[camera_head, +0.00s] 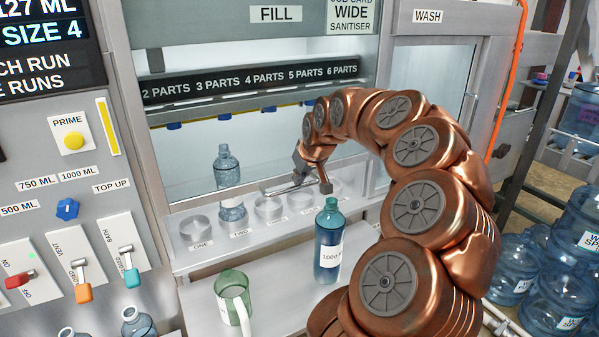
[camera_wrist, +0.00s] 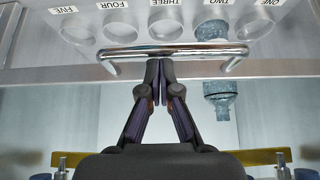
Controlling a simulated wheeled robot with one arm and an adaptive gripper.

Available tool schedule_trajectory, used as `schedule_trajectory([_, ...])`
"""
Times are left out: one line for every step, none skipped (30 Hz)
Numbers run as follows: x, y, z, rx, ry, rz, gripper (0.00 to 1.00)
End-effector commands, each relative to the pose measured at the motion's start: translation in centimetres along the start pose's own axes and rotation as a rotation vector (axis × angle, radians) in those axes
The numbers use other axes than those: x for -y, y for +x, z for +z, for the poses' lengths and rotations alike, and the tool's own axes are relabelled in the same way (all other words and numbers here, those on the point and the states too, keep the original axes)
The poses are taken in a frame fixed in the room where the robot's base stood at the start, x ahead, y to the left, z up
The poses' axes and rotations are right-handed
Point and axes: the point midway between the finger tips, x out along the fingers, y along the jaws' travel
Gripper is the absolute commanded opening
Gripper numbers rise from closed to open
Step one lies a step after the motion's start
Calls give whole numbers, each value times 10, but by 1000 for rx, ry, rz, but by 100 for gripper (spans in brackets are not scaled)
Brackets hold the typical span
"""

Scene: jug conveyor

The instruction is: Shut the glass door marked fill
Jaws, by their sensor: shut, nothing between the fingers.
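The glass door (camera_head: 185,165) under the FILL sign (camera_head: 275,14) closes off most of the filling bay. Its metal bottom rail (camera_wrist: 270,70) cuts across the view of a clear bottle, and a gap shows below it, so the door is partly lowered. A bar handle (camera_head: 285,187) sits on this rail; it also shows in the wrist view (camera_wrist: 175,51). My gripper (camera_head: 312,172) is at the handle, fingers shut and empty. In the wrist view my fingertips (camera_wrist: 160,65) meet the bar near its middle; I cannot tell whether they touch.
The clear bottle (camera_head: 231,209) stands at place TWO behind the door. On the shelf in front stand a teal bottle (camera_head: 328,250) marked 1000, close below my gripper, and a green jug (camera_head: 232,300). The WASH door (camera_head: 432,75) is at right, levers (camera_head: 128,258) at left.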

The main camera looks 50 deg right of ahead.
Motion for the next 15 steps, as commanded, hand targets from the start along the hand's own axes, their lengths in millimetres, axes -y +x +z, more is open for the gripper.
schedule_trajectory([0, 0, 0, 0, 0, 0, 0])
schedule_trajectory([0, 0, 0, 0, 0, 0, 0])
schedule_trajectory([0, 0, 0, 0, 0, 0, 0])
schedule_trajectory([0, 0, 0, 0, 0, 0, 0])
schedule_trajectory([0, 0, 0, 0, 0, 0, 0])
schedule_trajectory([0, 0, 0, 0, 0, 0, 0])
schedule_trajectory([0, 0, 0, 0, 0, 0, 0])
schedule_trajectory([0, 0, 0, 0, 0, 0, 0])
schedule_trajectory([0, 1, 1, 0, 0, 0, 0])
schedule_trajectory([0, 2, 1, 0, 0, -1, 0])
schedule_trajectory([0, 3, 2, 0, 0, -1, 0])
schedule_trajectory([0, 5, 3, 1, 0, -1, 0])
schedule_trajectory([0, 7, 5, 1, 0, -1, 0])
schedule_trajectory([0, 9, 6, 1, 0, -1, 0])
schedule_trajectory([0, 13, 9, 1, 0, -1, 0])
